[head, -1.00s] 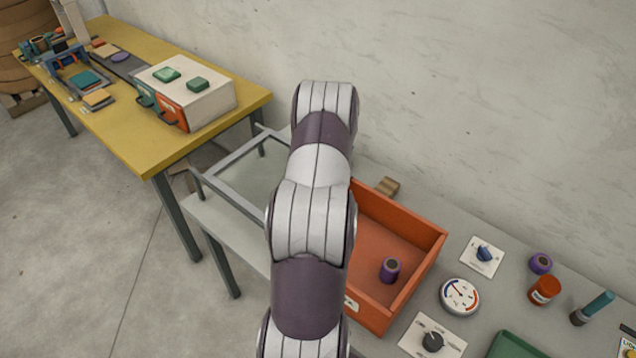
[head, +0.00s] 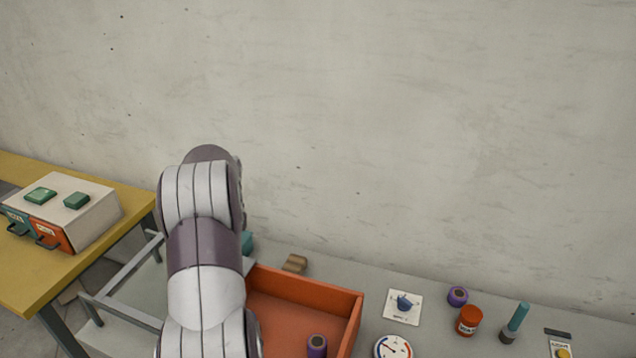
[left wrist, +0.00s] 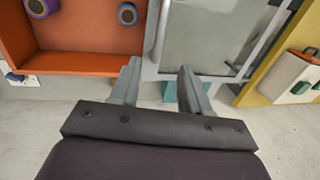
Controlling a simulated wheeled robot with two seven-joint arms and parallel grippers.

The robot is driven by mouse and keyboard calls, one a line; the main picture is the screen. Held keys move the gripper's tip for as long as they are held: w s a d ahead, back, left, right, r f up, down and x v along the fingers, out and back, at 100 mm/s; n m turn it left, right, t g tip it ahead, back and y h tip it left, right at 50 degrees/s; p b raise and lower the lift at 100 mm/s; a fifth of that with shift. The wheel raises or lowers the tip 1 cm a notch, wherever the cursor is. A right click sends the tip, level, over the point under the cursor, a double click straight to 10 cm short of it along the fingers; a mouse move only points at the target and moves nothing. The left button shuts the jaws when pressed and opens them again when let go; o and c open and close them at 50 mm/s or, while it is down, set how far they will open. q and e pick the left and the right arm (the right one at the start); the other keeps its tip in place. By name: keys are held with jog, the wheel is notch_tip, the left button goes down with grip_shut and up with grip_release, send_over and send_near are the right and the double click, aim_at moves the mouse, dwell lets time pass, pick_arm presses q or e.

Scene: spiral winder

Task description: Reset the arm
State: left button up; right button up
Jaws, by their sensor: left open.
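My arm (head: 205,260) rises through the lower left of the head view, and its gripper is hidden there. In the left wrist view my left gripper (left wrist: 158,76) is open, with nothing between its fingers. It is over the edge between the orange tray (left wrist: 80,60) and a grey-framed glass panel (left wrist: 205,40). The orange tray also shows in the head view (head: 300,290), with a purple spool (head: 317,345) inside. The wrist view shows two cylindrical pieces in the tray. My right gripper is not in view.
Grey table right of the tray holds a blue-knob plate (head: 402,306), a dial (head: 393,347), a purple spool (head: 457,296), a red jar (head: 468,320) and a teal-topped tool (head: 515,322). A yellow table (head: 130,200) with a white drawer box (head: 95,215) stands left. A wall closes the back.

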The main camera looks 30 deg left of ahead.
pick_arm(q)
jog(key=s+d+f+m+t+h, duration=0.1)
jog(key=s+d, duration=0.2)
jog(key=d, duration=1.5)
jog(key=s+d+f+m+h, duration=0.1)
jog(key=s+d, duration=0.3)
jog(key=d, duration=1.4)
jog(key=shift+s+f+m+t, duration=0.15)
jog(key=shift+s+m+t, duration=0.05)
jog(key=shift+m+t, duration=0.2)
jog(key=shift+s, duration=0.1)
